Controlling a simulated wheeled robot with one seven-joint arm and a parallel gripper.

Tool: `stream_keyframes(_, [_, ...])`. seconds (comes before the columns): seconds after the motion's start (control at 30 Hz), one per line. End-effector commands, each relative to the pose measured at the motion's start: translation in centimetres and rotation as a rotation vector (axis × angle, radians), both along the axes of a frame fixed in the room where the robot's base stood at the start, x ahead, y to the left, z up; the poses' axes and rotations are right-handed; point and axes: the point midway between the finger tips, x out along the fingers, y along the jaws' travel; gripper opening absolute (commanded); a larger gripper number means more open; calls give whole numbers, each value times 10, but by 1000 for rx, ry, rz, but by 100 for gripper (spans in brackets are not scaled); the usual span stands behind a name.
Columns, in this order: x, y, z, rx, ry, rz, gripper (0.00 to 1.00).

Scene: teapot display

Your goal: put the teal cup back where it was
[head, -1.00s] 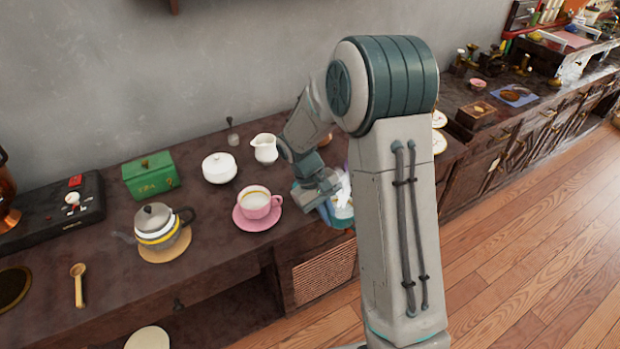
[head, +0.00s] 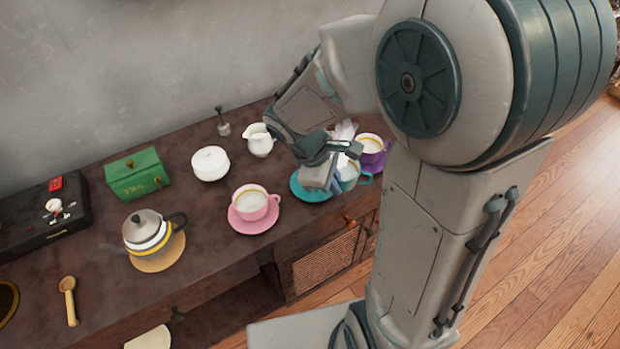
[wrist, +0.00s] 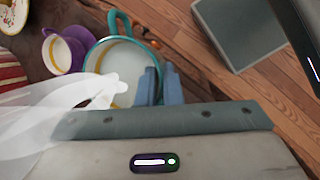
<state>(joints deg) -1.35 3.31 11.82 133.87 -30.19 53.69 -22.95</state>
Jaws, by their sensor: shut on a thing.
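The teal cup (head: 350,179), white inside, is at the right end of the counter in the head view, its handle pointing right. It also shows in the wrist view (wrist: 121,58), seen from above. My gripper (head: 328,182) is shut on the cup's rim; its fingers show at the cup's wall in the wrist view (wrist: 160,84). A teal saucer (head: 303,188) lies on the counter just left of the gripper, partly hidden by it. I cannot tell whether the cup is clear of the counter.
A purple cup (head: 373,146) stands close behind the teal cup, right of it. A pink cup (head: 252,200) sits on a pink saucer (head: 243,226) to the left. A white creamer (head: 259,141) stands behind. A whitish translucent shape (wrist: 70,103) covers part of the wrist view.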

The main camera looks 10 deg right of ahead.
Motion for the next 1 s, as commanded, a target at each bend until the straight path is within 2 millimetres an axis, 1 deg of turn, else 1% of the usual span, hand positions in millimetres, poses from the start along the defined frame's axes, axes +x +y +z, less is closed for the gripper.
stream_keyframes(0.03, [8,3,-6,0,4,3,0])
stream_keyframes(0.4, [64,22,-41,0,2,0,0])
stream_keyframes(0.6, [89,31,-56,1,1,-2,0])
stream_keyframes(0.73, [97,34,-61,0,0,-1,0])
stream_keyframes(0.87, [98,34,-66,0,1,-1,0])
stream_keyframes(1.0, [97,34,-84,-1,4,-1,0])
